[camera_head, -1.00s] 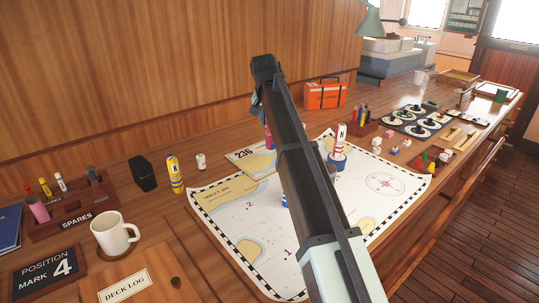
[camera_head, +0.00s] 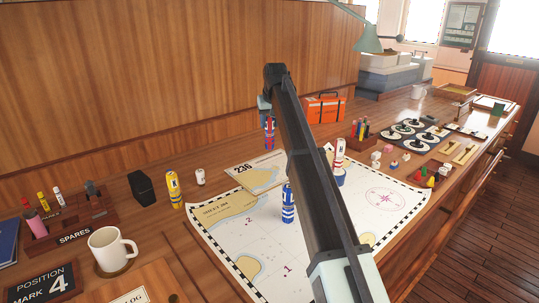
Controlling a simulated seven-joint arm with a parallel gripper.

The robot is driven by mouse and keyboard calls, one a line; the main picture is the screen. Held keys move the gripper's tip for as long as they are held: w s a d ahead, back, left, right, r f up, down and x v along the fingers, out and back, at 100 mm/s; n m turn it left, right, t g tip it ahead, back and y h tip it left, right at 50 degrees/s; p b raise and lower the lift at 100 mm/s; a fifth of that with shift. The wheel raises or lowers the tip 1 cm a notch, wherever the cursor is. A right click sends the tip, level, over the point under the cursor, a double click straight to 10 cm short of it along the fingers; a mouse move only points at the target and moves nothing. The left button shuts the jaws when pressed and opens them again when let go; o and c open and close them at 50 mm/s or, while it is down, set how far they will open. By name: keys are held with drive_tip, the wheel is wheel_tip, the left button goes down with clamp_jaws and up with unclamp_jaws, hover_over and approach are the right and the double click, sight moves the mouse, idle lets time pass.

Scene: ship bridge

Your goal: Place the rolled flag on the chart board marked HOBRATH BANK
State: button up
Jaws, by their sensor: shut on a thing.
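My gripper (camera_head: 266,112) is at the far end of my arm, near the wooden wall, and is largely hidden behind the arm. It is shut on a red-and-blue rolled flag (camera_head: 270,134), held upright. The flag is above or just behind a small chart board marked 236 (camera_head: 245,180); I cannot tell whether it touches anything. A large chart (camera_head: 240,238) with a checked border lies in front. I cannot read HOBRATH BANK on any board.
A mug (camera_head: 108,248), a spares rack (camera_head: 75,228) and a black holder (camera_head: 142,187) stand at the left. An orange case (camera_head: 325,108) stands behind the chart. Small blocks and trays fill the right side. My arm crosses the chart's middle.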

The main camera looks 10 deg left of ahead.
sight(269, 143)
drive_tip(key=shift+f, duration=4.35)
drive_tip(key=shift+f, duration=0.1)
drive_tip(key=o, duration=1.1)
drive_tip(key=v, duration=1.2)
